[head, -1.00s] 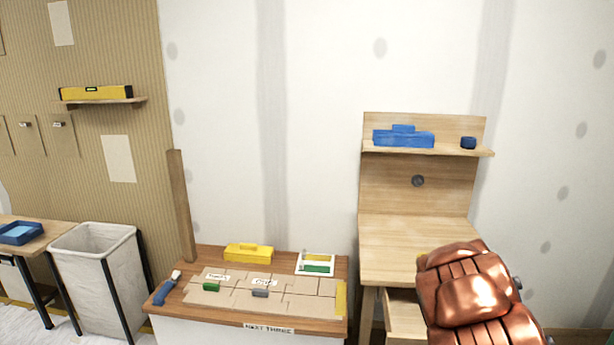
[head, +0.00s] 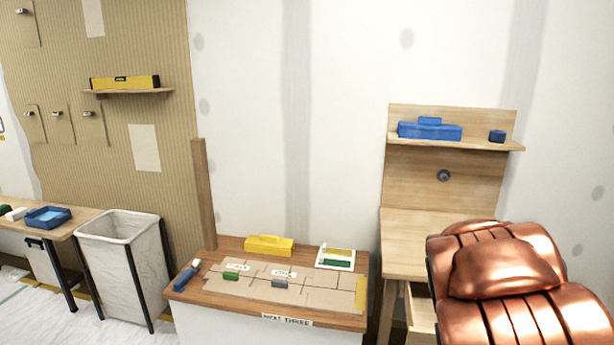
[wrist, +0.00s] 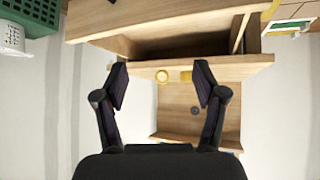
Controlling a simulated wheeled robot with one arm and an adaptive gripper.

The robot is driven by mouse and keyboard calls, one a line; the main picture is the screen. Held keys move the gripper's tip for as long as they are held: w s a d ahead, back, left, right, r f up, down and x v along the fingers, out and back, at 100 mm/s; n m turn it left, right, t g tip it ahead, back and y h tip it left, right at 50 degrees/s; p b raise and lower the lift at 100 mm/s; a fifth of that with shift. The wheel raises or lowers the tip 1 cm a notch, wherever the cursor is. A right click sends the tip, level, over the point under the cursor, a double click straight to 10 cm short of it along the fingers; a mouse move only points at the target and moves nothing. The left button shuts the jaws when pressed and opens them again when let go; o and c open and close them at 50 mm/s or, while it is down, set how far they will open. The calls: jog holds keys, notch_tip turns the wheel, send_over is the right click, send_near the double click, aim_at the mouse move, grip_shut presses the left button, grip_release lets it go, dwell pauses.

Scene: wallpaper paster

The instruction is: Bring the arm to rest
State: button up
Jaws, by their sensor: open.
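My gripper (wrist: 160,72) shows in the wrist view, with its two dark fingers spread wide and nothing between them. Beyond the fingers is the wooden desk (wrist: 175,120), seen upside down, with its drawer (wrist: 180,25) pulled out. Two small yellow things (wrist: 174,77) show on the desk between the fingertips, apart from them as far as I can tell. In the head view my copper-coloured arm fills the lower right and hides part of the desk (head: 420,227). My gripper is outside the head view.
The desk's shelf holds a blue box (head: 430,132) and a small blue block (head: 497,136). A low workbench (head: 215,290) carries a yellow box (head: 269,245) and cardboard pieces. A cloth bin (head: 120,255) stands left. A green crate (wrist: 45,8) shows in the wrist view's upper left corner.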

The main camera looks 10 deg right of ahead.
jog(key=s+a+f+n+g+y+b, duration=0.2)
jog(key=s+a+n+g+y+b, duration=0.35)
jog(key=s+a, duration=1.65)
jog(key=s+a+r+n+g, duration=0.25)
jog(key=s+a+g, duration=0.2)
jog(key=s, duration=0.45)
notch_tip(320, 180, up, 16)
jog(key=w+t+p, duration=0.1)
jog(key=p, duration=1.4)
jog(key=shift+w+t+y+p, duration=0.3)
jog(key=shift+y, duration=0.15)
